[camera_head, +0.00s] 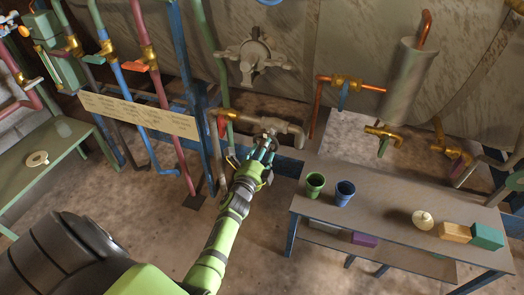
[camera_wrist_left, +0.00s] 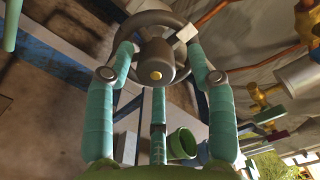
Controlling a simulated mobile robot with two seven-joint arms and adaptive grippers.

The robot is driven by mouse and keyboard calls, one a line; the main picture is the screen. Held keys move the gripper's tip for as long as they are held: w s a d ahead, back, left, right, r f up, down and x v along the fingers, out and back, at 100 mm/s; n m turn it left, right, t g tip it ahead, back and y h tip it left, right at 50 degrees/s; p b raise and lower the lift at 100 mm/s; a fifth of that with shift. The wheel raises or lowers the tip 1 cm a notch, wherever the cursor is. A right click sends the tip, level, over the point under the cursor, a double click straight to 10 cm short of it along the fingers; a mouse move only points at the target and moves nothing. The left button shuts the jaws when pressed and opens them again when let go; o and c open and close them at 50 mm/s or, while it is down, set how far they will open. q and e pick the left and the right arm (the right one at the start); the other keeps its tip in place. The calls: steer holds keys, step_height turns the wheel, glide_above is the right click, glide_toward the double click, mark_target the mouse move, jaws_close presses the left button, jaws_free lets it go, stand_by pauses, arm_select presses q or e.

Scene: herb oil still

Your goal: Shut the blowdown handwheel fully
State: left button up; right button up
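The handwheel (camera_wrist_left: 157,75) is dark grey with a brass centre and a pale block or tag on its rim at the upper right. It fills the upper middle of the left wrist view. In the head view it is mostly hidden by the fingers, at the end of a grey pipe (camera_head: 291,132). My left gripper (camera_head: 266,147) has teal fingers and reaches the wheel from the front. In the left wrist view its two outer fingers (camera_wrist_left: 160,48) stand wide apart beside the wheel, with tips at the rim. A third finger points at the hub. Firm contact cannot be seen. My right gripper is not in view.
A grey table (camera_head: 385,205) at right holds a green cup (camera_head: 315,186), a blue cup (camera_head: 345,193), a pale round object (camera_head: 422,219) and boxes. Coloured pipes and a sign board (camera_head: 138,115) stand left of my arm. A green bench (camera_head: 50,170) is far left.

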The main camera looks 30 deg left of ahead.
arm_select(q)
steer(key=shift+a, duration=0.1)
steer(key=v, duration=1.2)
